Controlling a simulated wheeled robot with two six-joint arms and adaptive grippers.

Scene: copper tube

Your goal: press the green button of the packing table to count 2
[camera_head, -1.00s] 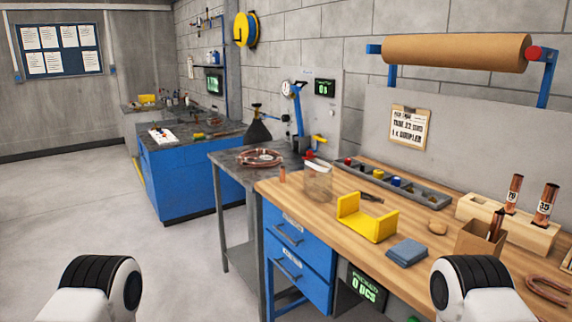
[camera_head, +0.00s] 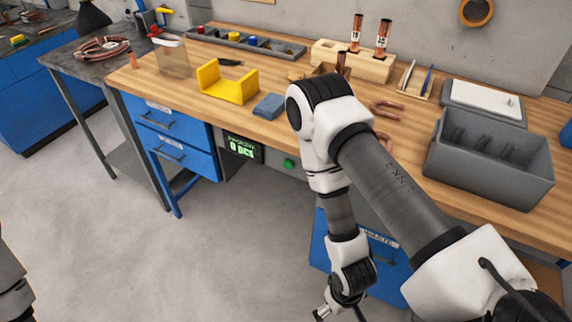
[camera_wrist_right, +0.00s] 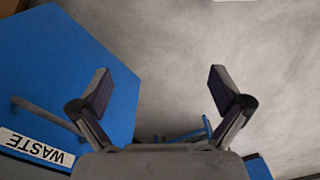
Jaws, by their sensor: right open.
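The green button (camera_head: 289,163) is a small round knob under the front edge of the packing table (camera_head: 205,112), in the head view. A small dark display (camera_head: 242,149) left of it has green text that seems to read 0 PCS. My right gripper (camera_wrist_right: 159,75) is open and empty in the right wrist view. In the head view my right arm hangs down in front of the table, and its gripper (camera_head: 324,313) is partly visible at the bottom, below and right of the button. The button is not in the wrist view. My left gripper is out of view.
Blue drawers (camera_head: 168,140) are left of the display. A blue waste unit (camera_head: 385,262) is under the table behind my right arm. The floor in front is clear.

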